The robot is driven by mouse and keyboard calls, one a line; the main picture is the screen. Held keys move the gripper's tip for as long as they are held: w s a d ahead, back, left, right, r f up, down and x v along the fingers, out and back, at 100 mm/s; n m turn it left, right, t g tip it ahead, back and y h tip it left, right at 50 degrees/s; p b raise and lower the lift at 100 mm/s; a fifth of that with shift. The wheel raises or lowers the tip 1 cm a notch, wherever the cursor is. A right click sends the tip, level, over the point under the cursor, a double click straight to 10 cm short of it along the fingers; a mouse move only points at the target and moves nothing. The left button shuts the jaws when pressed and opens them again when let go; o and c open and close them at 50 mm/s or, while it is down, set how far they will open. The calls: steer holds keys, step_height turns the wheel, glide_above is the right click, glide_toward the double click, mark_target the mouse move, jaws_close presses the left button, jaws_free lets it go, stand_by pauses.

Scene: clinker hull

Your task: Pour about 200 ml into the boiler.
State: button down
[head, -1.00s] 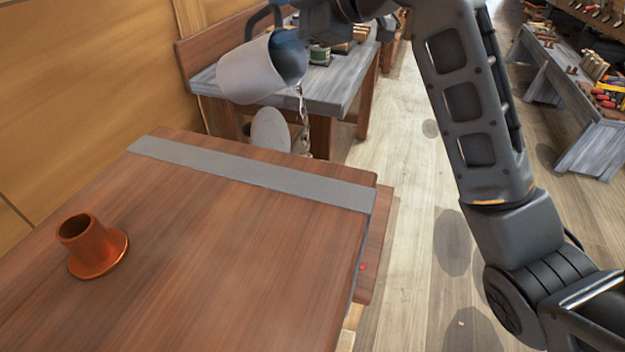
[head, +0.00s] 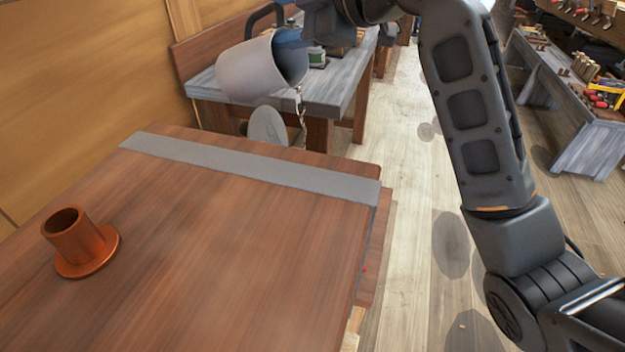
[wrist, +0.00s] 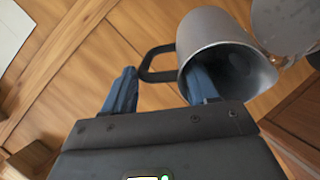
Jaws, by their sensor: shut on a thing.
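A pale grey jug (head: 248,72) is tipped on its side, mouth to the right, above the far edge of the wooden box; it also shows in the wrist view (wrist: 215,32). A thin clear stream (head: 300,103) falls from its lip and drops out of sight behind the box. My gripper (head: 290,38) is shut on the jug near its dark handle (wrist: 153,62); one blue finger overlaps the mouth in the wrist view. A grey round plate (head: 268,126) stands behind the box below the jug. The boiler itself is not clearly visible, and where the stream lands is hidden.
The wooden box (head: 220,240) with a grey strap (head: 250,170) fills the foreground and carries a copper flanged pipe (head: 72,235). A grey-topped bench (head: 335,95) stands behind. Another bench (head: 580,115) is at right, with open floor (head: 405,160) between.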

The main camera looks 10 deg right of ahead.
steer(key=shift+d+f, duration=0.1)
steer(key=shift+d, duration=0.1)
steer(key=shift+d+t+b, duration=0.2)
steer(key=shift+t+b, duration=0.1)
steer(key=shift+b, duration=0.25)
steer(key=shift+f, duration=0.1)
steer(key=shift+w, duration=0.25)
steer(key=shift+w+a+f+y+b, duration=0.15)
steer(key=shift+y+b, duration=0.15)
steer(key=shift+b, duration=0.25)
steer(key=shift+t+y+b, duration=0.3)
steer(key=shift+b, duration=0.35)
steer(key=shift+s+d+t+y+b, duration=0.3)
steer(key=shift+s+d+t+b, duration=0.25)
steer(key=shift+b, duration=0.7)
steer(key=shift+s, duration=0.1)
